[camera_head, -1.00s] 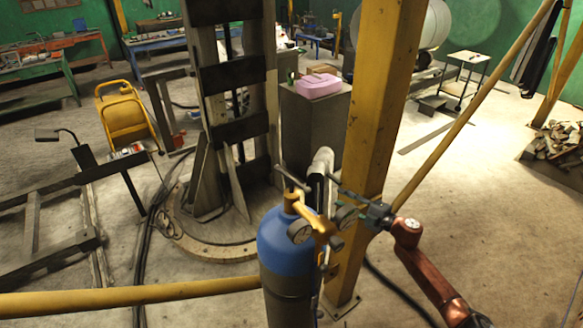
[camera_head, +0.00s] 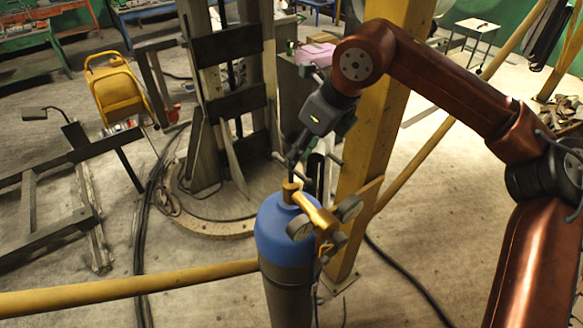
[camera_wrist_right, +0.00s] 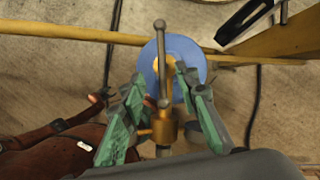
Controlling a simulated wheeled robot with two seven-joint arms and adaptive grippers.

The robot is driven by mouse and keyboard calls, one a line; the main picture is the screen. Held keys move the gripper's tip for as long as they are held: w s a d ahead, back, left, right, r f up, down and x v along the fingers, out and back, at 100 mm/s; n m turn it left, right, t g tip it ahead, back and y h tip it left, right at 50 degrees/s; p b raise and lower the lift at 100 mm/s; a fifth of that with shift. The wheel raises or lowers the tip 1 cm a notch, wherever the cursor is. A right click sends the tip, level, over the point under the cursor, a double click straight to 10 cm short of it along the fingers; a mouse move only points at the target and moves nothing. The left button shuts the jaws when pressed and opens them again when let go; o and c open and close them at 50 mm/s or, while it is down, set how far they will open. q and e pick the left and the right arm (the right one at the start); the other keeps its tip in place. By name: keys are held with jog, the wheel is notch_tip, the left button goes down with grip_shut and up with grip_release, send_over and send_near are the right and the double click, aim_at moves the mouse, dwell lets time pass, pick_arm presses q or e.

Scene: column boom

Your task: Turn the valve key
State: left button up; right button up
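A blue-topped gas cylinder (camera_head: 277,228) stands upright in front of the yellow post. A brass valve and regulator (camera_head: 317,212) with round gauges sits on its top. The valve key is a thin metal bar with ball ends; in the right wrist view the key (camera_wrist_right: 161,62) runs lengthwise over the cylinder's blue top (camera_wrist_right: 196,53). My right gripper (camera_head: 294,163) is above the valve, pointing down. In the right wrist view its green fingers (camera_wrist_right: 161,76) are apart, one on each side of the key, with visible gaps. The gripper partly hides the key in the head view. My left gripper is out of view.
A yellow post (camera_head: 363,160) stands close behind the cylinder. A yellow rail (camera_head: 130,297) crosses at the front left. Black cables (camera_head: 141,235) lie on the floor. A yellow cart (camera_head: 117,90) stands at the back left. The floor at right is fairly clear.

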aim_at(291, 175)
jog(key=shift+d+f, duration=0.1)
jog(key=shift+d, duration=0.05)
jog(key=shift+w+f, duration=0.1)
jog(key=shift+f, duration=0.2)
jog(key=p+x, duration=0.2)
jog(key=x, duration=0.4)
jog(key=shift+w+a+f, duration=0.1)
jog(key=shift+a+f, duration=0.15)
jog(key=shift+f, duration=0.1)
grip_shut()
